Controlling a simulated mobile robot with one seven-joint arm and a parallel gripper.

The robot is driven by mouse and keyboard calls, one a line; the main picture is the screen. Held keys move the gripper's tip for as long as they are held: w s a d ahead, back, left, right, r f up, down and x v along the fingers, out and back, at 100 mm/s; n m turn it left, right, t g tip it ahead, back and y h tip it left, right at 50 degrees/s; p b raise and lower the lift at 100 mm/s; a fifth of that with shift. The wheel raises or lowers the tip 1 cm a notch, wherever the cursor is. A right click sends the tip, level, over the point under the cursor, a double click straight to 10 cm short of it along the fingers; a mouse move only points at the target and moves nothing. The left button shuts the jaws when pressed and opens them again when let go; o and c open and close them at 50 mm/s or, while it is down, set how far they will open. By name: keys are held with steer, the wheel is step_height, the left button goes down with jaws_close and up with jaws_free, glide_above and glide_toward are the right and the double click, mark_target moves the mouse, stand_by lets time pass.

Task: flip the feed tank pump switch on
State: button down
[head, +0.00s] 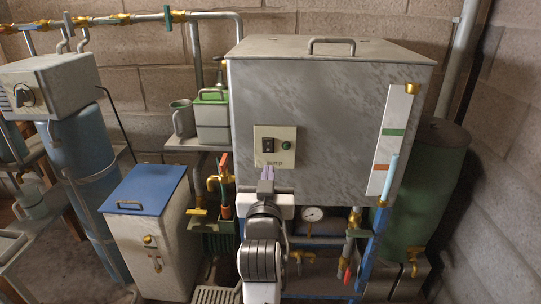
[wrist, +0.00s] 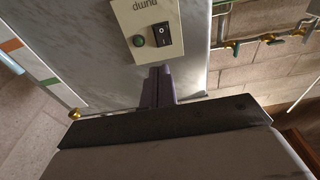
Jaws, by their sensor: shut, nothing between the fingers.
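The pump switch (head: 267,145) is a black rocker on a cream plate (head: 284,134) on the front of the grey metal feed tank (head: 335,120). A round green button or lamp (head: 286,146) sits beside it on the plate. In the wrist view the rocker (wrist: 162,40) shows upside down, with the green round (wrist: 138,41) beside it. My gripper (head: 267,173) is shut and empty, its fingertips just below the plate. In the wrist view the fingertips (wrist: 158,72) sit close under the switch, apart from it as far as I can tell. Whether the rocker is on is unclear.
A level gauge strip (head: 396,140) runs down the tank's right side. A red-handled brass valve (head: 222,176) and a blue-lidded box (head: 145,189) stand left of my arm. A pressure gauge (head: 312,214) and pipes lie below the tank. The tank front around the plate is clear.

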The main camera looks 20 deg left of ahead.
mark_target(271, 141)
steer(key=p+x, duration=0.2)
steer(key=x, duration=0.8)
steer(key=shift+r, duration=0.15)
steer(key=shift+r+p, duration=0.15)
steer(key=shift+p, duration=0.25)
steer(key=shift+r+p, duration=0.15)
steer(key=shift+p, duration=0.25)
steer(key=shift+w+f, duration=0.1)
steer(key=shift+f, duration=0.15)
